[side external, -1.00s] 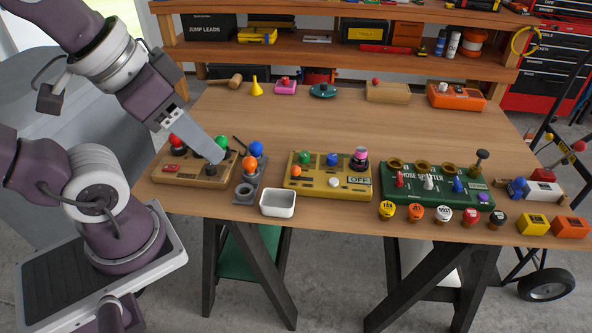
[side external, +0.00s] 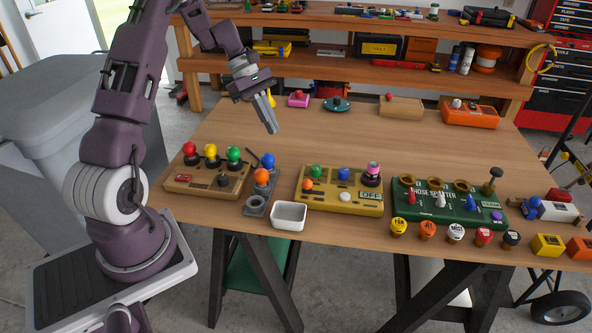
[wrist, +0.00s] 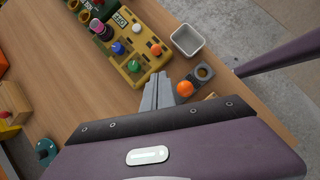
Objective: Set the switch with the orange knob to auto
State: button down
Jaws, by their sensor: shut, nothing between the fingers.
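A yellow control box (side external: 340,198) stands mid-table, with an orange knob (side external: 307,185), green and blue knobs, a pink-topped black knob and a plate reading OFF (side external: 370,195). A second orange ball (side external: 262,177) tops a grey switch piece (side external: 256,205) left of the box. Both show in the wrist view: the box's orange knob (wrist: 155,49) and the orange ball (wrist: 185,88). No auto mark is readable. My gripper (side external: 274,131) is shut and empty, pointing down above the table behind these pieces and touching nothing. Its fingers (wrist: 165,79) also show in the wrist view.
A wooden block with red, yellow and green balls (side external: 208,180) is at left. A white bin (side external: 289,215) sits at the front edge, and a green hose splitter (side external: 450,205) is at right. The table behind the control boxes is mostly clear.

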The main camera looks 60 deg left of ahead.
jog(key=shift+a+f+n, duration=0.5)
jog(key=shift+a+f, duration=0.35)
jog(key=shift+f, duration=0.2)
send_near(307, 186)
notch_tip(307, 186, down, 5)
jog(key=a, duration=0.3)
jog(key=shift+w+d+f, duration=0.15)
jog(key=shift+w+d, duration=0.1)
jog(key=shift+d, duration=0.35)
jog(key=shift+w+d+f, duration=0.15)
jog(key=shift+w+d, duration=0.1)
jog(key=shift+d, duration=0.4)
jog(key=shift+w+d+f, duration=0.15)
jog(key=shift+d+f, duration=0.1)
jog(key=shift+d, duration=0.3)
